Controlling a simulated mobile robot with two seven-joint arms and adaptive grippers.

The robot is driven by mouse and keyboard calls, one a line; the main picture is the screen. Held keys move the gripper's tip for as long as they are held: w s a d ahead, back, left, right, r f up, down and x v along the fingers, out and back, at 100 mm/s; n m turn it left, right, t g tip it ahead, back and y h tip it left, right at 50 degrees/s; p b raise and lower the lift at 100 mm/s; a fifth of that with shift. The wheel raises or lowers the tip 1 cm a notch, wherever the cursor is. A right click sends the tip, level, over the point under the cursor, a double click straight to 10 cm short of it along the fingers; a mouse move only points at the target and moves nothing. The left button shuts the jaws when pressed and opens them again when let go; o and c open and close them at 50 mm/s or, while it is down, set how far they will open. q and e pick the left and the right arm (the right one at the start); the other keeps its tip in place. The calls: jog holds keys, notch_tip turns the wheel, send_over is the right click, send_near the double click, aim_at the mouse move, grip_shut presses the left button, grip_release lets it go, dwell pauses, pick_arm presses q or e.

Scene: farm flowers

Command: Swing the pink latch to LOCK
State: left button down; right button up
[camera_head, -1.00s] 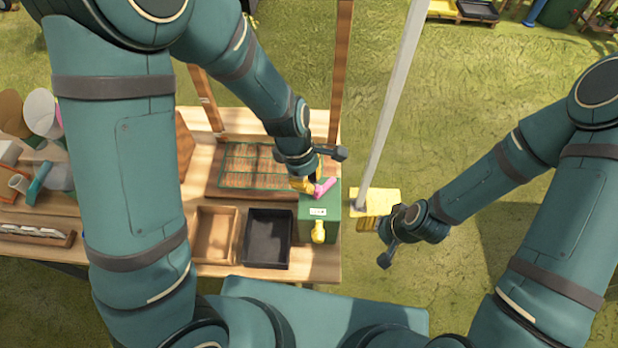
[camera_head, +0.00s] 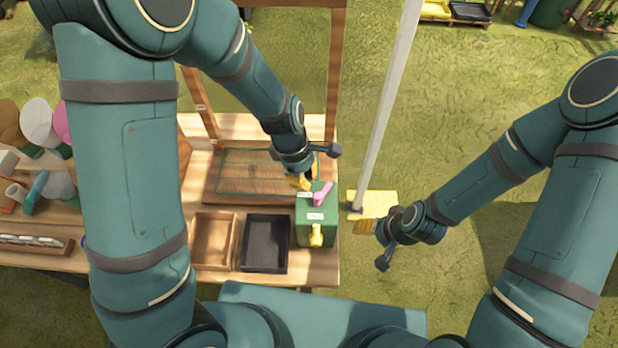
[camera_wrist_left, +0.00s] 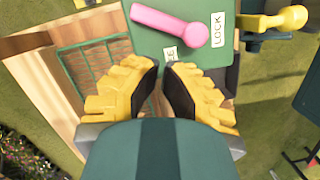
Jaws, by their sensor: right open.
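The pink latch (camera_head: 322,194) is on top of the green box (camera_head: 304,231). In the left wrist view its arm (camera_wrist_left: 165,22) points left from its round pivot, away from the LOCK label (camera_wrist_left: 217,29) on the right. Another label (camera_wrist_left: 170,54), partly hidden and ending in E, lies below the pivot. My left gripper (camera_head: 304,184) is just left of the latch, apart from it. In the left wrist view its yellow fingers (camera_wrist_left: 163,68) have a narrow empty gap between them. My right gripper (camera_head: 377,245) is open and empty, right of the table.
A yellow knob (camera_head: 317,235) sticks out of the box's near side. A black tray (camera_head: 264,268) and wooden tray (camera_head: 197,252) lie left of the box. A gridded bed (camera_head: 216,190) lies behind. A pale pole (camera_head: 384,110) stands on a yellow base right of the table.

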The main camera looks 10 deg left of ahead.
pick_arm(q)
jog(key=a+p+v, duration=0.2)
jog(key=v, duration=0.9)
jog(key=shift+w+a+f, duration=0.15)
jog(key=shift+w, duration=0.05)
pick_arm(e)
jog(key=shift+s+a+r, duration=0.1)
jog(key=shift+a+r, duration=0.05)
jog(key=shift+r, duration=0.5)
jog(key=shift+s+a+r, duration=0.1)
jog(key=shift+a+r, duration=0.05)
jog(key=shift+r, duration=0.45)
